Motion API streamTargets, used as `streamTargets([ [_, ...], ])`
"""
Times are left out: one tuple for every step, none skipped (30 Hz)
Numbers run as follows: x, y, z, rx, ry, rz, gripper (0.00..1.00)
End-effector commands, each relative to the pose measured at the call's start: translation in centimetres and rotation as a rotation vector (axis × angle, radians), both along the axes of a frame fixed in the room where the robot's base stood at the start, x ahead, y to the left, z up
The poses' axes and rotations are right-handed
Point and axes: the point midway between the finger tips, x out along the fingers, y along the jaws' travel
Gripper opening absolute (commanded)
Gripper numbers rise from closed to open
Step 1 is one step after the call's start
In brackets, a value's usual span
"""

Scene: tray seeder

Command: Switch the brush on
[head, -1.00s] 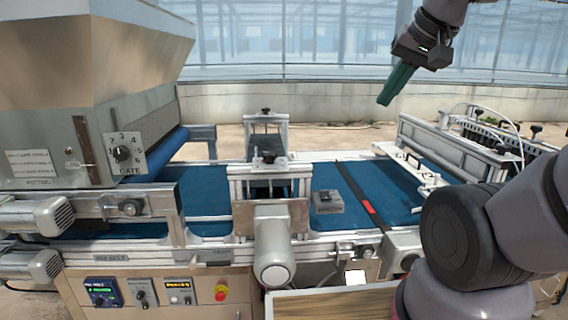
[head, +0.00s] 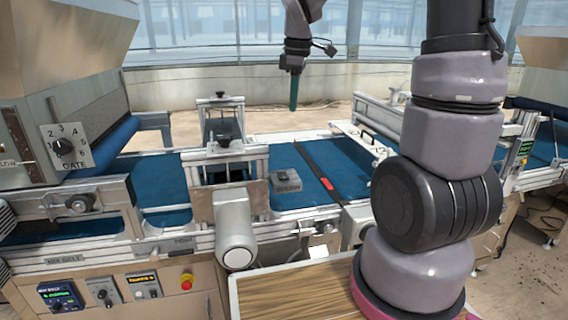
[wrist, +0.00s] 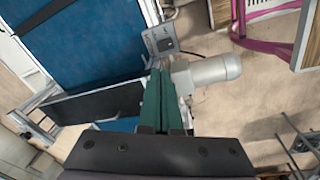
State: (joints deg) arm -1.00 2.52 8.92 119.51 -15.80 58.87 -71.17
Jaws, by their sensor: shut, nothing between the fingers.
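The switch's position is too small to tell. My gripper (head: 294,107) has green fingers, closed together and empty, pointing down in the air above and behind the grey box. The fingers also show in the wrist view (wrist: 154,85).
The front panel carries a blue display unit (head: 61,296), a knob (head: 104,292), a small display (head: 146,284) and a red stop button (head: 186,282). A hopper with a gate dial (head: 64,147) stands left.

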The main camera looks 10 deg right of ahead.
Motion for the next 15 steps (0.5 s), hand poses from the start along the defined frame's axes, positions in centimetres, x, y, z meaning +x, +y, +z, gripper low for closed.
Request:
streamTargets([
  [0.9,0.3,-1.2,-0.013,0.025,0.071,0.00],
  [1.4,0.5,-1.8,-0.021,0.037,0.113,0.00],
  [1.9,0.7,-2.5,-0.029,0.051,0.167,0.00],
  [2.3,0.9,-3.0,-0.034,0.061,0.205,0.00],
  [2.6,1.0,-3.5,-0.039,0.071,0.240,0.00],
  [3.0,1.2,-4.1,-0.044,0.082,0.282,0.00],
  [3.2,1.3,-4.5,-0.046,0.088,0.310,0.00],
  [3.4,1.4,-4.8,-0.049,0.095,0.334,0.00],
  [3.7,1.5,-5.2,-0.052,0.102,0.362,0.00],
  [3.9,1.5,-5.4,-0.054,0.106,0.381,0.00],
  [4.0,1.6,-5.7,-0.056,0.109,0.395,0.00],
  [4.1,1.7,-5.9,-0.057,0.113,0.412,0.00],
  [4.2,1.7,-6.0,-0.057,0.114,0.420,0.00],
  [4.2,1.7,-6.0,-0.057,0.115,0.425,0.00],
  [4.3,1.7,-6.1,-0.058,0.117,0.430,0.00],
])
